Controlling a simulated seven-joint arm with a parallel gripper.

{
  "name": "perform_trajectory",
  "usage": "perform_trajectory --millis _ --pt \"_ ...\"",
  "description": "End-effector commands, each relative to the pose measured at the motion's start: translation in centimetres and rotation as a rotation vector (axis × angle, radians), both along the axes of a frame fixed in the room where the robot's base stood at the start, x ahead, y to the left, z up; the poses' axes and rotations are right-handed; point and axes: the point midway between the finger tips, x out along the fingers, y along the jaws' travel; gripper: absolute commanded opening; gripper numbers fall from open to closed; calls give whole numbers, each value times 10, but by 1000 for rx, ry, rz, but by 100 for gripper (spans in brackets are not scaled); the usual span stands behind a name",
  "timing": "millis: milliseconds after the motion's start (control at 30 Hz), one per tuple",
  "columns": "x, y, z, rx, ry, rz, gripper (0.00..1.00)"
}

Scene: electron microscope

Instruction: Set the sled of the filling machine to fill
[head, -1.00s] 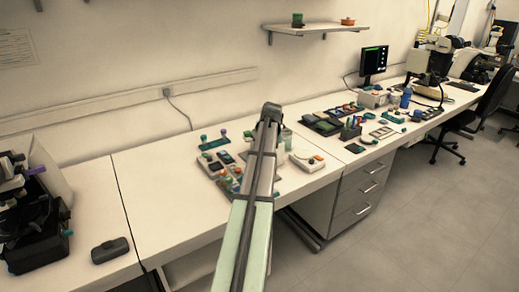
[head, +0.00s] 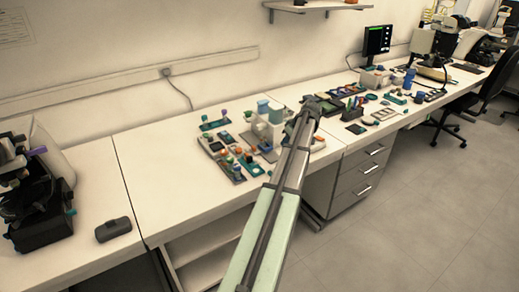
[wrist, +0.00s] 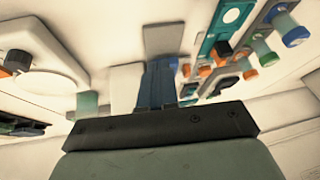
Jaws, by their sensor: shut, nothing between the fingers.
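The likely filling machine (head: 265,128), a pale upright device with teal parts, stands near the middle of the bench in the head view. The sled and its setting cannot be made out. My gripper (wrist: 161,82) is shut and empty in the wrist view, its fingers close together in front of a pale block and a grey plate. In the head view my arm reaches over the bench, its end just right of the machine; the fingertips are hidden there.
Colourful racks and trays (head: 225,150) lie left of the machine. A white device with a round top (wrist: 40,55) shows at left in the wrist view. The bench's left middle is clear.

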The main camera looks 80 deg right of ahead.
Motion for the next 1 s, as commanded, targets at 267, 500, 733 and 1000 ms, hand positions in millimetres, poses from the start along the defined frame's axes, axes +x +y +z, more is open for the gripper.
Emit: perform_trajectory --millis 267,500,733,1000 --pt "19 6 6 -165 -40 397 0" --pt "31 14 13 -374 -49 783 0" --pt "33 18 14 -527 -21 1048 0" --pt "36 18 10 -586 -3 1142 0"
